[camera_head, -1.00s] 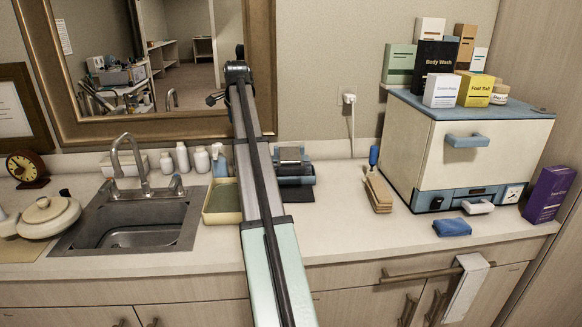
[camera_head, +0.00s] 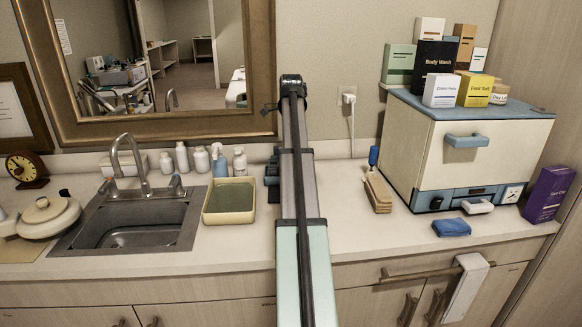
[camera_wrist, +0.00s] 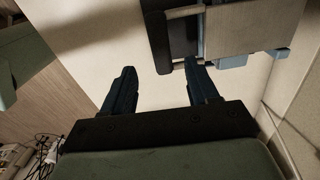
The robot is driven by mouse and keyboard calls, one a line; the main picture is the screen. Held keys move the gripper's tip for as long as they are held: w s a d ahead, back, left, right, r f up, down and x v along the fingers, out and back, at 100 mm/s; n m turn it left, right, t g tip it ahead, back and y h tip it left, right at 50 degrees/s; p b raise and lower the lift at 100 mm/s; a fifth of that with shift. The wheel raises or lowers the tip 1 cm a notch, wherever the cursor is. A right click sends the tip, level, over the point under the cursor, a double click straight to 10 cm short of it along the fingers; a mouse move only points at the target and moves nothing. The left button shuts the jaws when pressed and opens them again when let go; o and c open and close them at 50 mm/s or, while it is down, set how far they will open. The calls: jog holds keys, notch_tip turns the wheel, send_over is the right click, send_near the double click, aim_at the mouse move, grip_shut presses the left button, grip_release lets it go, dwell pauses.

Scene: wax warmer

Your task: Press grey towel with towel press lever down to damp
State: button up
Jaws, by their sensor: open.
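My gripper (camera_wrist: 159,68) is open and empty in the wrist view, its two dark fingers spread. In the wrist view, what looks like the towel press (camera_wrist: 183,42) is beyond the fingertips, at the top, with a pale bar, dark side parts and light blue pieces. I see no contact between the fingers and it. In the head view my arm hides most of the press; a dark edge (camera_head: 271,176) shows just left of the arm. I cannot make out the grey towel or tell the lever's position for sure.
A tray (camera_head: 229,218) and a sink (camera_head: 135,226) are left of my arm. Wooden sticks (camera_head: 378,193), a blue folded cloth (camera_head: 451,228) and a white cabinet (camera_head: 477,158) with boxes on top are to the right. The counter front (camera_head: 380,238) is clear.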

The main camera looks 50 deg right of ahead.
notch_tip(320, 180, down, 8)
dwell(0.4)
jog(key=shift+c, duration=0.4)
grip_shut()
